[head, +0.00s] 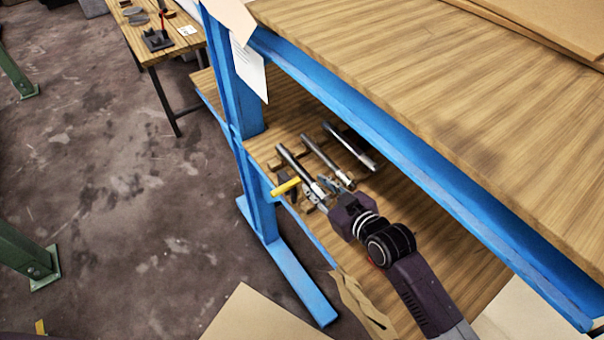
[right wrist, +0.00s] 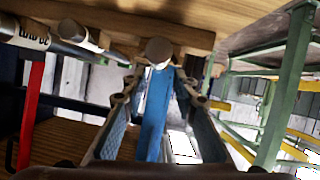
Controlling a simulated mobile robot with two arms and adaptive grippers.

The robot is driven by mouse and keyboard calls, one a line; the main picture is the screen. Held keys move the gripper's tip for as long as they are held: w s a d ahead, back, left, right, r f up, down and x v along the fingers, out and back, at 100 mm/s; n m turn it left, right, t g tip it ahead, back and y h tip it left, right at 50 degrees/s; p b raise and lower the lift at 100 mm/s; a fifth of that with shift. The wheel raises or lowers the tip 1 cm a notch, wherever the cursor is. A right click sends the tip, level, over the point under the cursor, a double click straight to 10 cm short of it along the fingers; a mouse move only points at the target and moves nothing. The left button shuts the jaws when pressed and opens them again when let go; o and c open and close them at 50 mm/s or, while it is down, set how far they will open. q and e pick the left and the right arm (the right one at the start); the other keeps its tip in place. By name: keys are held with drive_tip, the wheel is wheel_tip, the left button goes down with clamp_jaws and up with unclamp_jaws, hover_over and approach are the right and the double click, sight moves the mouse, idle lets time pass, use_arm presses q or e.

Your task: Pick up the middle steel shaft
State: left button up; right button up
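Three steel shafts lie side by side in wooden holders on the lower shelf in the head view. The middle steel shaft (head: 326,160) lies between the left shaft (head: 298,168) and the right shaft (head: 349,146). My right gripper (head: 328,187) is at the near ends of the left and middle shafts. In the right wrist view the right gripper (right wrist: 158,80) is open, with a round shaft end (right wrist: 158,50) just beyond and between its fingertips; I cannot tell which shaft this is. My left gripper is not in view.
A yellow-handled tool (head: 286,187) lies beside the left shaft. The wooden upper tabletop (head: 440,70) and its blue beam (head: 400,155) overhang the shelf. A blue post (head: 240,95) stands at left. Bare shelf (head: 450,240) lies to the right.

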sight(306, 174)
drive_tip(key=shift+w+a+f, duration=0.15)
drive_tip(key=shift+w+a, duration=0.2)
drive_tip(key=shift+w, duration=0.15)
drive_tip(key=p+x, duration=0.1)
drive_tip(key=x, duration=0.2)
drive_tip(key=shift+w+f, duration=0.1)
drive_tip(key=shift+w, duration=0.2)
drive_tip(key=shift+w+a+f, duration=0.35)
drive_tip(key=shift+w, duration=0.15)
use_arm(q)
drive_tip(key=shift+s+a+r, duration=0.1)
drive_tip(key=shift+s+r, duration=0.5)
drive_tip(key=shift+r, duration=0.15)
use_arm(e)
clamp_jaws()
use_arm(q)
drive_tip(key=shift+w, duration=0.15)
use_arm(e)
drive_tip(key=shift+w+r, duration=0.1)
drive_tip(key=shift+r, duration=0.15)
